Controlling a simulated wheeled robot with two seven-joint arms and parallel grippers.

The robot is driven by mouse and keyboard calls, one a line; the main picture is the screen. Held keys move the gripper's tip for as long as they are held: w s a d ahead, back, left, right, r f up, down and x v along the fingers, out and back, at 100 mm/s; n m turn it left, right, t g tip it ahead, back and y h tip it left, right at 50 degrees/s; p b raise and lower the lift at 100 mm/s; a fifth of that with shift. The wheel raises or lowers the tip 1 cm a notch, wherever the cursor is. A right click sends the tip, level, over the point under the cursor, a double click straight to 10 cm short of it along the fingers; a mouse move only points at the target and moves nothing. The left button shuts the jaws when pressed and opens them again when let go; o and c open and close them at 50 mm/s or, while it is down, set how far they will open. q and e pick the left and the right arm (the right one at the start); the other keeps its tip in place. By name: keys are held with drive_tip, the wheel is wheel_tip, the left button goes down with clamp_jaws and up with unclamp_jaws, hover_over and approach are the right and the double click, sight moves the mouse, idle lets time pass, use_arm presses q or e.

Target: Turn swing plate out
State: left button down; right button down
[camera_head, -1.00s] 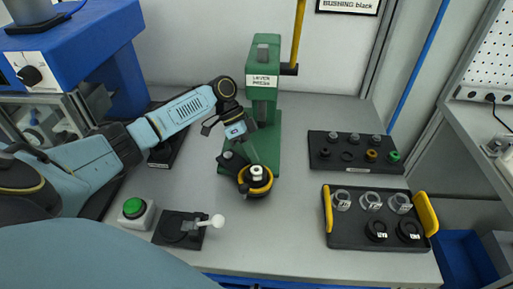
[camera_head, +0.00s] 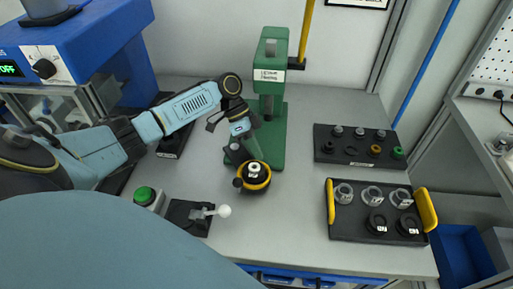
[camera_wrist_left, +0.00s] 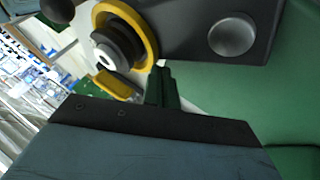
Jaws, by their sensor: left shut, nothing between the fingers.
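The swing plate (camera_head: 259,186) is a dark plate carrying a yellow-ringed black round seat with a white-topped part, at the front foot of the green lever press (camera_head: 275,60). A black knob (camera_head: 238,183) stands at the seat's left side. My left gripper (camera_head: 238,152) points down just behind the seat, shut and empty. In the left wrist view the fingertips (camera_wrist_left: 160,85) lie close to the yellow ring (camera_wrist_left: 152,40), and the plate's silver round pivot (camera_wrist_left: 232,35) shows at upper right. I cannot tell whether the fingers touch the plate. My right gripper is out of view.
A green button (camera_head: 146,196) and a small black fixture with a white-ball lever (camera_head: 190,222) stand left of the seat. A black tray with yellow handles (camera_head: 340,228) and a black parts rack (camera_head: 322,158) are at right. The bench between seat and tray is clear.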

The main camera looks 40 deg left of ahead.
use_arm(q)
drive_tip(key=v, duration=1.3)
drive_tip(key=shift+r, duration=0.2)
